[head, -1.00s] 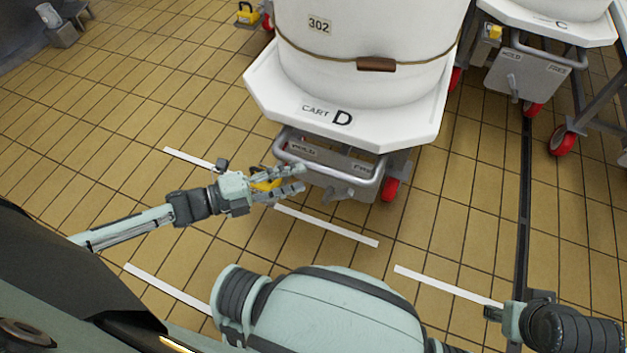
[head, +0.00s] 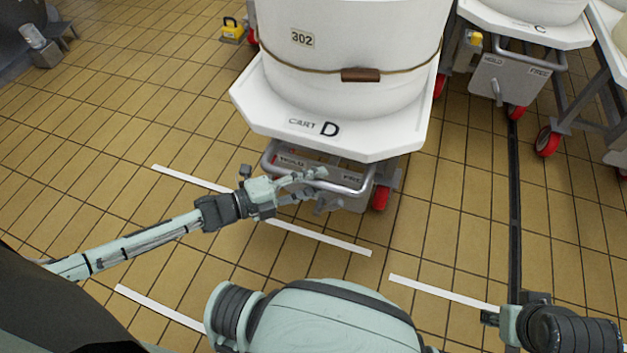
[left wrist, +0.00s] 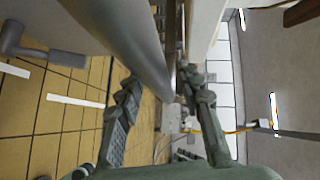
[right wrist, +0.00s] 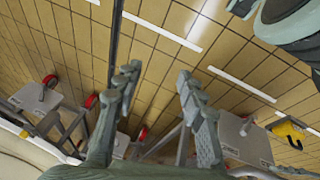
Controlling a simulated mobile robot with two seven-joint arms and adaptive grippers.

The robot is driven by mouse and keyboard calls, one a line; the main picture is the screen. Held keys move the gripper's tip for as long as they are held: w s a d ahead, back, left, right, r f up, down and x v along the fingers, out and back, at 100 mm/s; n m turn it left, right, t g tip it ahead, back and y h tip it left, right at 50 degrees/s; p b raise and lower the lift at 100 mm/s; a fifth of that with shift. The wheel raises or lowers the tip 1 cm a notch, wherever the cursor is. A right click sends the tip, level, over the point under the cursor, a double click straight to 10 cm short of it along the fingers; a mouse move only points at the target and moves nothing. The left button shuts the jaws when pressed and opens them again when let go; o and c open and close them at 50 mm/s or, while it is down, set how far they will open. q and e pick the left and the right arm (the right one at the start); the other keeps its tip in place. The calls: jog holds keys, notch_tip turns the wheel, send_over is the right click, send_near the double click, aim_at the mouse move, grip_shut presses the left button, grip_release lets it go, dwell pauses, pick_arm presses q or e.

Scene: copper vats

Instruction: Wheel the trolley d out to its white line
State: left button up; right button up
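Trolley D (head: 360,145) has a white deck marked "CART D" and carries a white vat (head: 345,45) labelled 302. Its grey bar handle (head: 345,187) runs below the deck's front edge; it also shows in the left wrist view (left wrist: 140,45). My left gripper (head: 318,182) is at the handle's left part. In the left wrist view its fingers are apart, with the bar between them; contact is unclear. White lines lie on the floor in front of the trolley, one close (head: 318,238), others nearer me (head: 440,292) (head: 160,308). My right gripper (right wrist: 160,80) is open and empty.
Trolley C (head: 530,30) stands to the right at the back, with a grey plate and red wheels. A yellow object (head: 232,30) is on the floor at the back left.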

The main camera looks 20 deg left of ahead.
pick_arm(q)
grip_shut()
jog(key=shift+w, duration=0.4)
jog(key=shift+w+b, duration=0.45)
jog(key=shift+w, duration=0.75)
pick_arm(e)
jog(key=shift+s+d+r, duration=0.1)
jog(key=shift+s+r, duration=0.1)
jog(key=shift+r, duration=0.3)
jog(key=shift+s+r, duration=0.2)
jog(key=shift+r, duration=0.25)
pick_arm(q)
jog(key=shift+c, duration=1.1)
grip_release()
jog(key=shift+d, duration=0.1)
jog(key=o, duration=0.5)
jog(key=shift+s, duration=0.2)
